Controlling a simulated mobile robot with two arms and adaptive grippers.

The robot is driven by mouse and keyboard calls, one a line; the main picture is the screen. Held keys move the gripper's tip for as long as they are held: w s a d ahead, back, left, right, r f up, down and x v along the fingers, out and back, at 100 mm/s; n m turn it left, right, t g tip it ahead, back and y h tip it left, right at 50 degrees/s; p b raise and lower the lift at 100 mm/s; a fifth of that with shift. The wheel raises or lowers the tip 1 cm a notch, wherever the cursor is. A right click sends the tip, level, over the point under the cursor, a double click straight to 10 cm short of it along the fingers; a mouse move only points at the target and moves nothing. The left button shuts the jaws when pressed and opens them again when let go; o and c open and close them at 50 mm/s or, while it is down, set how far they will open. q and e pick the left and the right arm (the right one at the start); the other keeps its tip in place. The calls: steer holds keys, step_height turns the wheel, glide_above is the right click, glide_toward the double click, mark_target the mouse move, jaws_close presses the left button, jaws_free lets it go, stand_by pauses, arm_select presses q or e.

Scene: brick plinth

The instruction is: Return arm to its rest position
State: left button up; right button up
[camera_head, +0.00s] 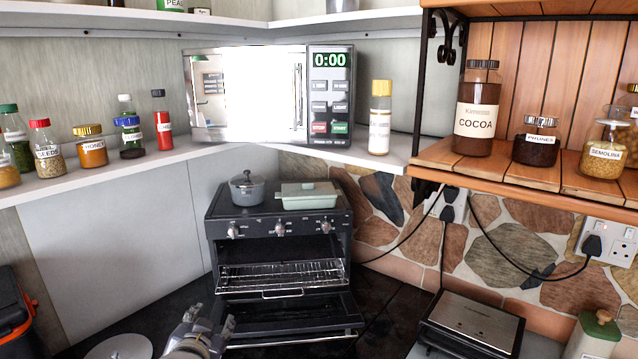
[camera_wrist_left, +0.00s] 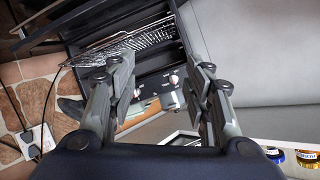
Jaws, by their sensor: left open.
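My left gripper (camera_head: 206,332) is at the bottom of the head view, low in front of the stove (camera_head: 279,245). In the left wrist view the two fingers of my left gripper (camera_wrist_left: 160,85) stand apart with nothing between them. The stove's oven is open, and a wire rack (camera_head: 282,276) sticks out of it. The rack also shows in the wrist view (camera_wrist_left: 125,42), beyond the fingers. No contact between gripper and stove is visible. My right gripper is not in view.
A grey pot (camera_head: 247,190) and a pale green dish (camera_head: 308,196) stand on the stove. A microwave (camera_head: 270,95) and several jars stand on the shelf above. A contact grill (camera_head: 470,324) is at lower right. A white round lid (camera_head: 119,347) and a dark bin (camera_head: 14,318) are at lower left.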

arm_select(q)
steer(key=s+f+g+h, duration=0.1)
steer(key=s+f+g, duration=0.3)
steer(key=s+f, duration=0.95)
steer(key=s+d+f+n+g+h, duration=0.1)
steer(key=s+f+g, duration=0.2)
steer(key=s, duration=0.7)
steer(key=s+f+g, duration=0.2)
steer(key=s+f, duration=0.2)
steer(key=s, duration=0.6)
step_height(320, 180, down, 39)
steer(key=s+g+b, duration=0.2)
steer(key=b, duration=1)
steer(key=s+a+f+b, duration=0.1)
steer(key=s+f+b, duration=0.4)
steer(key=s+f, duration=0.3)
steer(key=s+a+f+b, duration=0.1)
steer(key=s+f+b, duration=0.4)
steer(key=f, duration=1.2)
steer(key=shift+s+a+g, duration=0.35)
steer(key=shift+s+g, duration=0.05)
steer(key=shift+s, duration=1.45)
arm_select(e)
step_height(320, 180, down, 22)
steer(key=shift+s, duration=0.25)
arm_select(q)
steer(key=shift+f, duration=0.1)
steer(key=shift+c, duration=0.2)
